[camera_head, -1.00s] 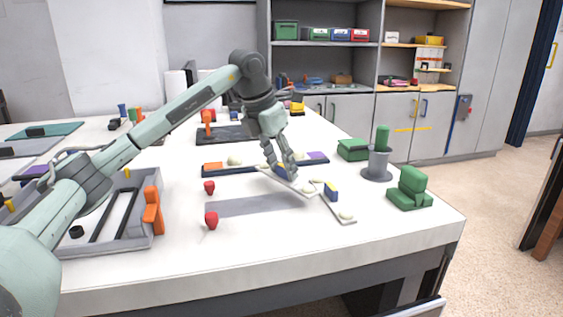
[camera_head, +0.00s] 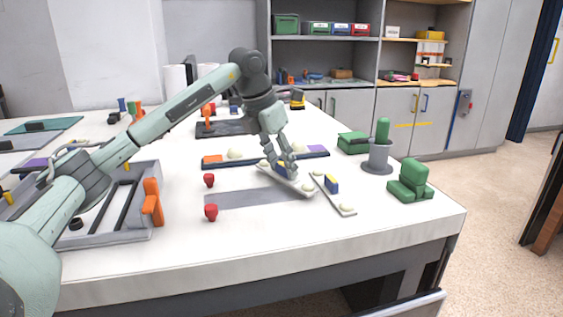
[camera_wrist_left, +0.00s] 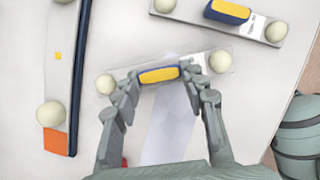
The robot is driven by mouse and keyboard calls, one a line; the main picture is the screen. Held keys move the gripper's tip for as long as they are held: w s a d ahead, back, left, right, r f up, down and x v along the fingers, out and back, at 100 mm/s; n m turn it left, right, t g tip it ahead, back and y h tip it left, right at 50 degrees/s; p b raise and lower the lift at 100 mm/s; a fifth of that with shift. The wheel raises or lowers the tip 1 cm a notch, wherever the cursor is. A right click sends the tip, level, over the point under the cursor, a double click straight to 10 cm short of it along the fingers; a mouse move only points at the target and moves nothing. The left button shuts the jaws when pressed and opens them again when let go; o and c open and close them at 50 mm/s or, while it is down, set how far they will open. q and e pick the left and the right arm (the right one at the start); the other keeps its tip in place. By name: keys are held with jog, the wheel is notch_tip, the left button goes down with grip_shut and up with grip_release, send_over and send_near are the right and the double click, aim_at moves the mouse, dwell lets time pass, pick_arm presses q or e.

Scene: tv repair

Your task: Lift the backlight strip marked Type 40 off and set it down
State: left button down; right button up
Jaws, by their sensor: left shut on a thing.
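My left gripper (camera_head: 283,171) is shut on the blue-and-yellow handle of a pale backlight strip (camera_head: 299,187). The strip (camera_wrist_left: 211,65) carries a round cream lens near each end; the fingers flank its handle (camera_wrist_left: 158,75). It is at or just above the white tabletop; I cannot tell whether it touches. A second, similar strip (camera_head: 338,199) lies just to its right, with its own blue-and-yellow handle and lenses. It also shows at the top right of the wrist view (camera_wrist_left: 184,12), with a label too small to read. I cannot read "Type 40" on either strip. My right gripper is out of view.
A longer dark-blue strip (camera_head: 258,158) with an orange end lies behind. A grey patch (camera_head: 255,199) and two red knobs (camera_head: 209,180) are at left. A grey cup (camera_head: 378,160) and green blocks (camera_head: 410,185) stand at right. The front table strip is bare.

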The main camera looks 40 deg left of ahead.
pick_arm(q)
jog(key=shift+f+b, duration=0.4)
jog(key=shift+f, duration=0.35)
jog(key=c, duration=0.8)
grip_release()
jog(key=shift+r, duration=0.1)
jog(key=v, duration=1.2)
